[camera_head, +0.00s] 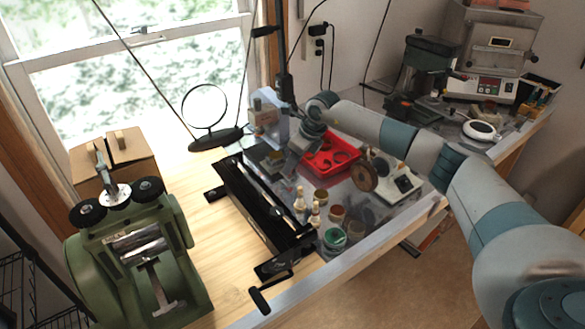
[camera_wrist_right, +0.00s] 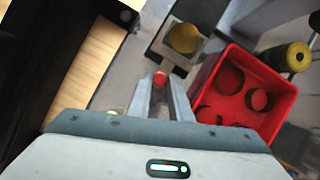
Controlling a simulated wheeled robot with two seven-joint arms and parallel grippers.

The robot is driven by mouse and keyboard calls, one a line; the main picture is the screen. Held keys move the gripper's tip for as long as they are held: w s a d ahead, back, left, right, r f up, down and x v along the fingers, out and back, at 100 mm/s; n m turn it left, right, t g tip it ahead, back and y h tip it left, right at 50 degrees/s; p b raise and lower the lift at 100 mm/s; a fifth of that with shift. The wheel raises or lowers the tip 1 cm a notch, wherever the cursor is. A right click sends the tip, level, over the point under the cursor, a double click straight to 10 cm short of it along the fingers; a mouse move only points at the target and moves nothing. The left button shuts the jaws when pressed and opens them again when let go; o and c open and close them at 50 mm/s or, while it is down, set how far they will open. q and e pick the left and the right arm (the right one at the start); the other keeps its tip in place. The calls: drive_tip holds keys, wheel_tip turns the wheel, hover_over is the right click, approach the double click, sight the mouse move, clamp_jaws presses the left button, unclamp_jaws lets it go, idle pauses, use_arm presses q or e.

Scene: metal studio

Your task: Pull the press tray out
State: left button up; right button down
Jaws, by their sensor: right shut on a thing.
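The press tray (camera_wrist_right: 207,62) looks like a small dark square plate with a yellow round piece on it in the right wrist view. A small red knob (camera_wrist_right: 160,77) sits at its near edge. My right gripper (camera_wrist_right: 161,88) is shut on this red knob, its two fingers close together. In the head view the right gripper (camera_head: 287,158) is small and partly hidden by my wrist, beside the tray (camera_head: 268,158) at the foot of a grey-blue press (camera_head: 266,118). How far out the tray stands I cannot tell. My left gripper is not in view.
A red bin (camera_head: 333,158) with round items is right of the gripper; it also shows in the wrist view (camera_wrist_right: 243,103). A long black bench tool (camera_head: 262,212) lies at the left. Small bottles and jars (camera_head: 334,238) stand in front. Bare wood (camera_head: 215,235) is free farther left.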

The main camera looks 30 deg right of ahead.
drive_tip(key=shift+s+f, duration=0.15)
drive_tip(key=c, duration=1.6)
unclamp_jaws()
drive_tip(key=shift+s+d, duration=0.1)
drive_tip(key=shift+s, duration=0.05)
drive_tip(key=shift+r, duration=0.25)
drive_tip(key=shift+s+d+r+b, duration=0.1)
drive_tip(key=shift+r+b, duration=0.25)
drive_tip(key=shift+r, duration=0.25)
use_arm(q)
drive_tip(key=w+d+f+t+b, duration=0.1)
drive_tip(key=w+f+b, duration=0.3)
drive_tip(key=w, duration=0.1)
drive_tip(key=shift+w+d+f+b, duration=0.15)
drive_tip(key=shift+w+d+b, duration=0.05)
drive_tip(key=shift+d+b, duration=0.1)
use_arm(e)
drive_tip(key=shift+v, duration=8)
drive_tip(key=shift+r, duration=0.1)
